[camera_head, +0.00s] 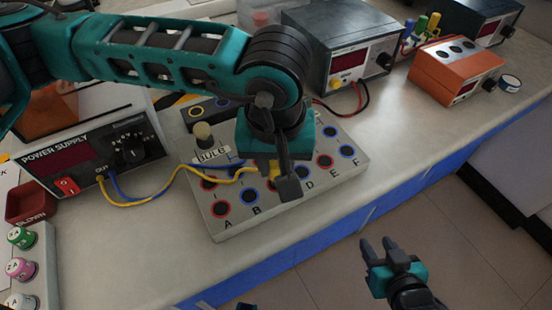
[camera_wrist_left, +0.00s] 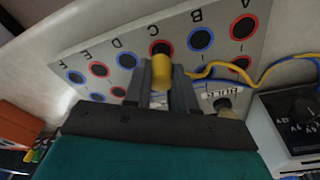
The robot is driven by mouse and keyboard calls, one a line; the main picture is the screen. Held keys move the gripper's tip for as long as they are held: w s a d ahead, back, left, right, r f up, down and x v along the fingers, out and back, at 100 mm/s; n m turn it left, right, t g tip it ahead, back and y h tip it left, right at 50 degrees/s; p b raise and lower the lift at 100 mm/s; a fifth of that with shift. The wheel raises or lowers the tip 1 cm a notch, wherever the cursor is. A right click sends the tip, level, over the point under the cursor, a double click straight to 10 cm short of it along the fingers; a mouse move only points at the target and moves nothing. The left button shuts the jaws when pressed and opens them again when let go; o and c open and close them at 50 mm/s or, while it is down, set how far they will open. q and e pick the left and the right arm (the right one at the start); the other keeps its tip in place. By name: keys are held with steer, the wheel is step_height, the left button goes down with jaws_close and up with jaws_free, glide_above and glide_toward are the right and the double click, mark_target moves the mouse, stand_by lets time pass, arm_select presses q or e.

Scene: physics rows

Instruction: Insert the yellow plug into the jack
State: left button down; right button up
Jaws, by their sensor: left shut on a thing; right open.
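My left gripper (camera_head: 281,180) is shut on the yellow plug (camera_wrist_left: 162,72), pointing down at the jack panel (camera_head: 237,226). In the left wrist view the plug sits between the two fingers, in front of a red-ringed jack (camera_wrist_left: 161,47) near the letter C. The plug overlaps that jack; whether its tip is inside or above it I cannot tell. In the head view the arm and fingers hide most of the plug and the jacks around C. My right gripper (camera_head: 391,252) is open and empty, off the bench's front edge, over the floor.
A yellow and a blue cable run from the power supply (camera_head: 95,152) to the panel. A beige knob (camera_head: 203,133) stands on the panel. A dark meter (camera_head: 345,50) and an orange box (camera_head: 455,70) stand behind. The bench (camera_head: 420,130) right of the panel is clear.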

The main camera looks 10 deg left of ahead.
arm_select(q)
steer(key=shift+f+b, duration=0.35)
steer(key=shift+b, duration=0.4)
steer(key=shift+f+b, duration=0.7)
steer(key=shift+b, duration=0.2)
stand_by(0.5)
steer(key=shift+c, duration=2.3)
jaws_free()
steer(key=shift+r, duration=0.1)
steer(key=shift+r+p, duration=1.25)
steer(key=shift+r, duration=1.95)
